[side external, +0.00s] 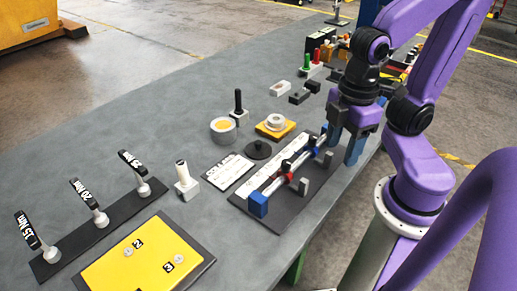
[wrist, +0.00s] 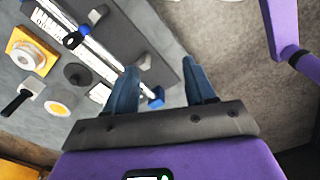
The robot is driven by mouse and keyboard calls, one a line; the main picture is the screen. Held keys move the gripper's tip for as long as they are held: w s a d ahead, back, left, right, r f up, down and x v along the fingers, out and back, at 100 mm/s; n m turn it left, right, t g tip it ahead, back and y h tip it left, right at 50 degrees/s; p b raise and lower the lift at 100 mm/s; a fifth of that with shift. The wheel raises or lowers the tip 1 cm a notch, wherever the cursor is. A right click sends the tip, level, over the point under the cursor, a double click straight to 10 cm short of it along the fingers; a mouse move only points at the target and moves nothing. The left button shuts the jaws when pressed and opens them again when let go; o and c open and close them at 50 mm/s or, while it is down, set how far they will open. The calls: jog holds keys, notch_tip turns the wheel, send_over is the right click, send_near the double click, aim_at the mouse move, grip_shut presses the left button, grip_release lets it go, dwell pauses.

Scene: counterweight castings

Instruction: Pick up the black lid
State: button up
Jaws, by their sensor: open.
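The black lid (side external: 258,149) is a flat round disc with a small knob on top. It lies on the grey table, between the white label card and the yellow block with a round white part. It also shows in the wrist view (wrist: 77,74), left of my fingers. My gripper (side external: 344,146) is open, with its blue fingers pointing down at the table's right edge, beside the far end of the rail fixture. In the wrist view my gripper (wrist: 160,70) has nothing between its fingers. The fingers are well apart from the lid.
The rail fixture (side external: 238,199) on its dark base lies between my gripper and the lid. Near the lid are a yellow block (side external: 288,135), a grey round container with yellow inside (side external: 214,138), and a black-handled tool (side external: 238,101). Bare table (side external: 150,95) lies to the left.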

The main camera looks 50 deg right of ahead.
aim_at(257, 145)
jog(key=w+a+r+n+t+h, duration=0.2)
jog(key=w+a+n+h, duration=0.35)
jog(key=w, duration=0.35)
jog(key=w+a+r+n+t+h, duration=0.1)
jog(key=w+a+n+t+h, duration=0.25)
jog(key=w+a+h, duration=0.45)
jog(key=shift+n+g+y, duration=0.25)
jog(key=shift+n+g, duration=0.1)
jog(key=shift+n, duration=0.15)
jog(key=f, duration=0.4)
jog(key=w+d+f, duration=0.1)
jog(key=f, duration=0.6)
jog(key=shift+w+d+f, duration=0.25)
jog(key=shift+f, duration=0.1)
jog(key=shift+d+f, duration=0.1)
jog(key=shift+f, duration=0.15)
jog(key=x, duration=1.7)
jog(key=shift+w, duration=0.1)
jog(key=shift+c, duration=0.3)
grip_shut()
